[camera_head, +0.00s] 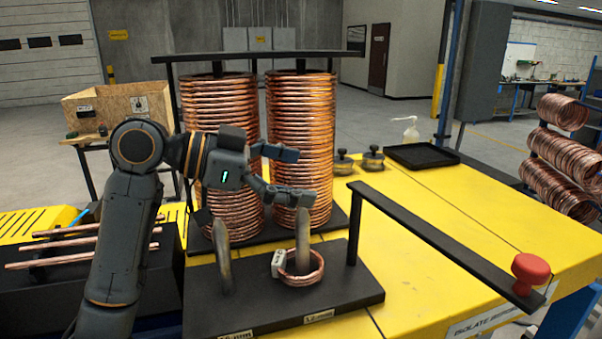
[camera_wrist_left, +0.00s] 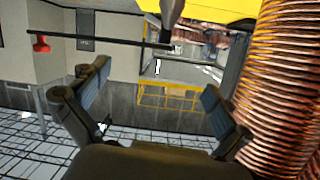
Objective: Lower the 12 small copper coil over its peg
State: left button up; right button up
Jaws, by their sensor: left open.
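The small copper coil (camera_head: 304,278), with a white tag (camera_head: 279,263), lies low on the black base plate (camera_head: 358,288). It appears to be around the foot of the right grey bent peg (camera_head: 302,236), above the label reading 12 mm. My left gripper (camera_head: 295,176) is open and empty, above that peg's top and in front of the tall coils. The left wrist view also shows its spread fingers (camera_wrist_left: 155,100) with nothing between them. The left grey peg (camera_head: 222,258) carries no coil. My right gripper is not in view.
Two tall copper coil stacks (camera_head: 318,130) stand close behind my left gripper; one shows in the left wrist view (camera_wrist_left: 278,90). A black bar (camera_head: 435,235) with a red knob (camera_head: 530,268) crosses the right side.

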aim_at(301, 221)
pick_arm(q)
jog(key=shift+n+g+y, duration=0.4)
jog(key=shift+g, duration=0.3)
notch_tip(301, 221, down, 8)
jog(key=shift+s+d+r, duration=0.1)
jog(key=shift+s, duration=0.05)
jog(key=s+a+r+t, duration=0.1)
jog(key=s+a+r, duration=0.1)
jog(key=a+r, duration=0.9)
jog(key=shift+s+a+r+m+h+p, duration=0.2)
jog(key=shift+s+m+h+p, duration=0.1)
jog(key=shift+m+h, duration=0.1)
jog(key=shift+d, duration=0.15)
jog(key=shift+f, duration=0.1)
